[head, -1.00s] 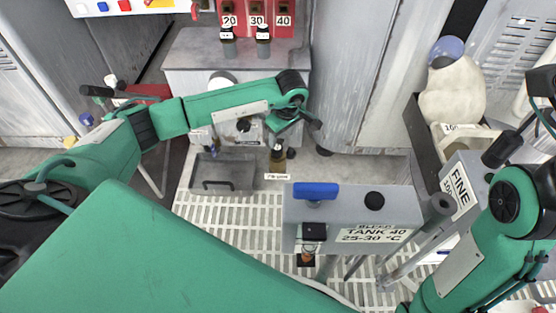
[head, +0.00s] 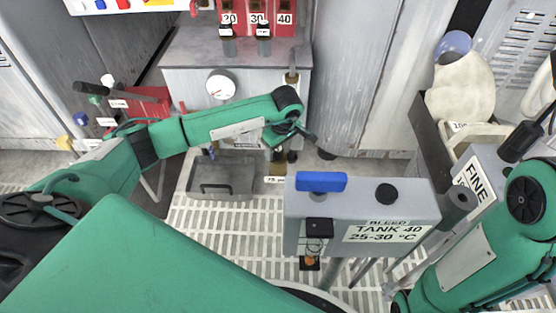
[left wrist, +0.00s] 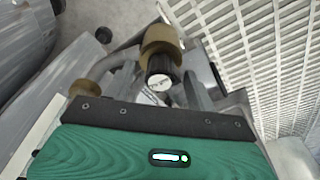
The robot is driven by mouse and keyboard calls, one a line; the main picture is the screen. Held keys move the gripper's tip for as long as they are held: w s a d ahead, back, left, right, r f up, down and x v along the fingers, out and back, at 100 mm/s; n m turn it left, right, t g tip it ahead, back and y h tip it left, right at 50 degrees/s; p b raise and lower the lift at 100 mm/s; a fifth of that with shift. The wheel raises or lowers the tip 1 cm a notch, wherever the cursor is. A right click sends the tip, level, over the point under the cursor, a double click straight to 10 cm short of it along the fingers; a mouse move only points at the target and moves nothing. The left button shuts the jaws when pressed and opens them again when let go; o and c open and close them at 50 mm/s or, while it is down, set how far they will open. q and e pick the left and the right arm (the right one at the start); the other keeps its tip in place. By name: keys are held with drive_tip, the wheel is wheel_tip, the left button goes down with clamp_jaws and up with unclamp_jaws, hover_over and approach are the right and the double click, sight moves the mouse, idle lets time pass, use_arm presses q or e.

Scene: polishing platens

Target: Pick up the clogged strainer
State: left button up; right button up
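My left gripper (head: 287,141) hangs in front of the grey cabinet, left of centre in the head view. Just below it is a brass-coloured fitting (head: 279,162), partly hidden by the gripper, with a small label (head: 275,180) under it. I take this fitting to be the strainer; whether it is clogged does not show. The left wrist view shows a brass fitting (left wrist: 161,42) with a black, white-faced cap (left wrist: 160,78) just ahead of the gripper. Grey parts flank the cap, but finger opening and contact are unclear. My right gripper is out of view.
A grey tray (head: 222,178) lies on the slatted floor (head: 215,218) left of the fitting. The grey TANK 40 unit (head: 362,207) with a blue handle (head: 321,181) stands close on the right. A box marked FINE (head: 472,183) is farther right. The cabinet has a round gauge (head: 221,86).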

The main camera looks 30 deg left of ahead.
use_arm(q)
clamp_jaws()
